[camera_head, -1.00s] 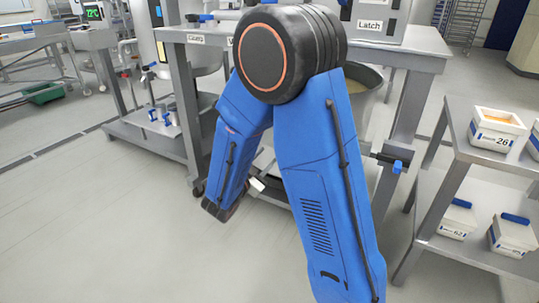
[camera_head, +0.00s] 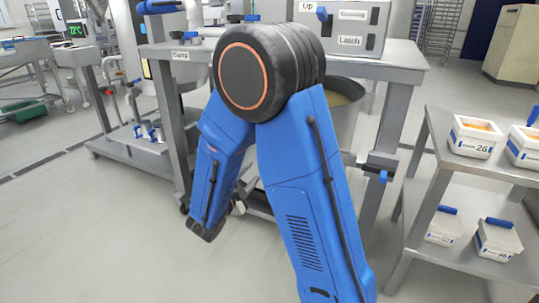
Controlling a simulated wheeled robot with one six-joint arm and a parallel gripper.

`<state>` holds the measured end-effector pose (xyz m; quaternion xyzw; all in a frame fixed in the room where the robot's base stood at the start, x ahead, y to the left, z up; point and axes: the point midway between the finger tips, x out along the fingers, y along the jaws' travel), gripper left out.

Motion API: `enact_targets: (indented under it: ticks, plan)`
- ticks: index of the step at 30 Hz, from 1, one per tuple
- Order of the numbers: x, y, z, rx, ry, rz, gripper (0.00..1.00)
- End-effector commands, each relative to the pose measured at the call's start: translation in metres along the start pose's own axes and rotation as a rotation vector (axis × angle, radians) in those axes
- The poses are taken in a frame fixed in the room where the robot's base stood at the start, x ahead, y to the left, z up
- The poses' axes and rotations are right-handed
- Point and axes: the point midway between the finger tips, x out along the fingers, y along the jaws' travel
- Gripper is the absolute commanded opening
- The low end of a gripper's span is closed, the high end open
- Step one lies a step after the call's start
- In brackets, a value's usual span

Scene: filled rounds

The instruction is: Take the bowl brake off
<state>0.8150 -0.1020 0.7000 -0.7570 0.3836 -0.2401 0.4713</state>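The bowl (camera_head: 346,100) is a large metal vessel under the steel machine table, partly hidden behind my blue arm. A blue-handled lever on a dark clamp (camera_head: 378,166) sticks out at the table's right front leg, beside the bowl; I cannot tell whether it is the bowl brake. My gripper (camera_head: 241,206) shows only in small part, low behind my forearm near the dark base under the bowl. Its fingers are too hidden to tell their state or whether they touch anything.
A shelf rack (camera_head: 437,175) with several labelled white tubs stands at the right. The machine table (camera_head: 405,58) carries a control box (camera_head: 352,28) marked "Up" and "Latch". A low trolley (camera_head: 130,150) stands at the left. The floor (camera_head: 90,230) at the front left is clear.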

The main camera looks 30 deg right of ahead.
Motion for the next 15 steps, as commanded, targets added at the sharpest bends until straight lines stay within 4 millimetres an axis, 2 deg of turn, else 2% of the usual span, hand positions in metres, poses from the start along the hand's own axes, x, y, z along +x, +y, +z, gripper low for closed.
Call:
enact_targets:
  ticks: [15]
  plan:
    - [0.0026,-0.0004,0.0007,0.969,0.001,0.001,0.38]
